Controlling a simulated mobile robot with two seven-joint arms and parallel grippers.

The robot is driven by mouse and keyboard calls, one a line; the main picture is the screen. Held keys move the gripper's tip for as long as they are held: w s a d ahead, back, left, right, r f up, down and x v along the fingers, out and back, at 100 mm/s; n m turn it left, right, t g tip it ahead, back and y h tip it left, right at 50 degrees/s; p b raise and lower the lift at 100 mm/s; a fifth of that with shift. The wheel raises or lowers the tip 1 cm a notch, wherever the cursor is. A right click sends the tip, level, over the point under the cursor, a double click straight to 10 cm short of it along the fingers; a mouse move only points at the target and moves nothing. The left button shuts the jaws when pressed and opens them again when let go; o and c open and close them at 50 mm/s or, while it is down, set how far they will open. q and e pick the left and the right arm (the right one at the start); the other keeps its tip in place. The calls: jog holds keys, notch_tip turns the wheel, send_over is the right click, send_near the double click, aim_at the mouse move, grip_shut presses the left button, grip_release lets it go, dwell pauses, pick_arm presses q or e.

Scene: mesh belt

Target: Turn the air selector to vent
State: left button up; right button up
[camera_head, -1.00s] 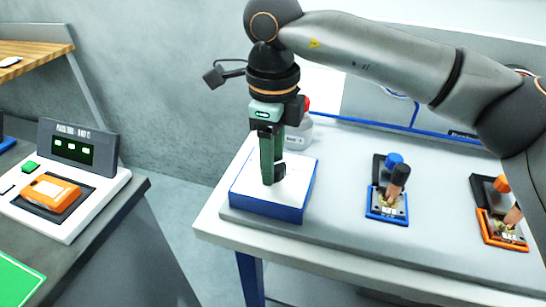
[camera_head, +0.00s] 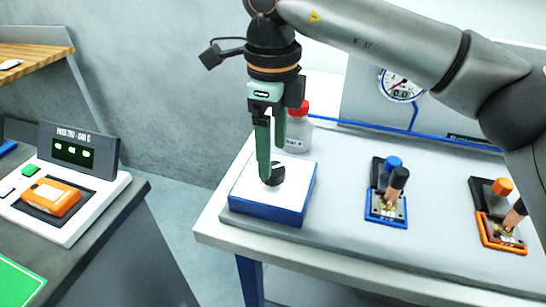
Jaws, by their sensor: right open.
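The air selector is a white-topped blue box (camera_head: 267,212) with a black knob (camera_head: 275,175) on its top, near the table's left end. My right gripper (camera_head: 270,168) points straight down over the knob and is open. Its green fingers reach down to about the knob's height, and one hides part of the knob. I cannot tell if the fingers touch the knob. The markings on the box top are too small to read. My left gripper is not in view.
A bottle with a red cap (camera_head: 298,130) stands just behind the box. A blue-based lever unit (camera_head: 386,205) and an orange-based one (camera_head: 500,230) stand to the right. A gauge (camera_head: 400,85) is at the back. A scale-like device (camera_head: 70,180) sits on the left counter.

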aim_at(273, 168)
notch_tip(273, 168, up, 9)
jog(key=p, duration=0.1)
dwell(0.3)
